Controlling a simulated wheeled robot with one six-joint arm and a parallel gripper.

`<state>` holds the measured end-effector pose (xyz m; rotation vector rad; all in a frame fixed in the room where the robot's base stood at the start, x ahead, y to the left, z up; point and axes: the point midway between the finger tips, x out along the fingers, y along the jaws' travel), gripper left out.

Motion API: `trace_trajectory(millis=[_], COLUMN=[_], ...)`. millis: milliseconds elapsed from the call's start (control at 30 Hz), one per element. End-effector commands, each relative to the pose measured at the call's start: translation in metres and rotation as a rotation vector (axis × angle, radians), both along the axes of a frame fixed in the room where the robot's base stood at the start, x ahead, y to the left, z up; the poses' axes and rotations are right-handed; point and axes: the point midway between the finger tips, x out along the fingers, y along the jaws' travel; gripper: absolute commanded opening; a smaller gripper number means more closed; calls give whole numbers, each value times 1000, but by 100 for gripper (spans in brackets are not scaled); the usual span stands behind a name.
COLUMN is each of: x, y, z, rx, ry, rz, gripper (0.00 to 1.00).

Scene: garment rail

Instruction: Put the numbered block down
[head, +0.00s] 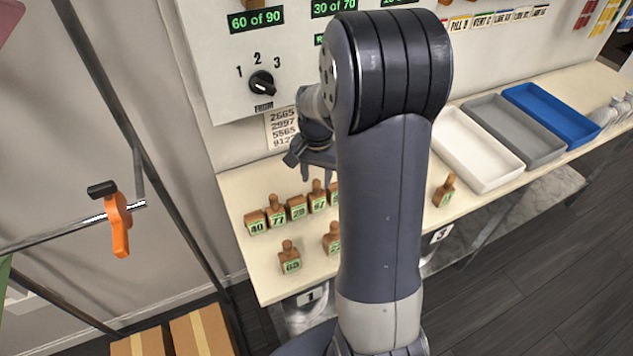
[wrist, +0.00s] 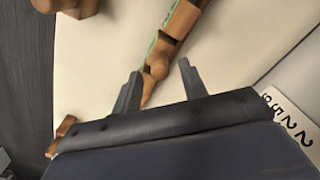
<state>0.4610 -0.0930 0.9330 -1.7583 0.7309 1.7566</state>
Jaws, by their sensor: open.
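My gripper (head: 318,172) is over the table near the back of the row of numbered wooden blocks, partly hidden by my arm. In the wrist view, my gripper (wrist: 160,85) has its fingers apart. A wooden block with a round knob (wrist: 156,67) shows between the fingertips, not clamped; its number cannot be read. The row in the head view has blocks 40 (head: 256,225), 77 (head: 277,217), 29 (head: 297,210) and 47 (head: 318,202); more of it is hidden behind my arm. Block 63 (head: 290,262) stands alone in front.
Another block (head: 332,243) stands near the front, partly covered by my arm. One more block (head: 444,194) stands right of my arm. White (head: 477,180), grey (head: 540,155) and blue (head: 565,130) trays lie at the right. A panel with a dial (head: 262,84) rises behind the table.

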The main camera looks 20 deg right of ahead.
Motion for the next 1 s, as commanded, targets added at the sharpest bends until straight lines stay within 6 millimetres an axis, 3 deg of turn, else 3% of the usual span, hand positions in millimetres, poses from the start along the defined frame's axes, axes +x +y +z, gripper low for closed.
trace_trajectory(millis=[200,400,600,1000], x=[1,0,0,0], y=[0,0,0,0], z=[51,81,92,92], rx=[-1,0,0,1], ry=[-6,-1,0,1], rz=[0,0,0,0], gripper=[41,41,41,41])
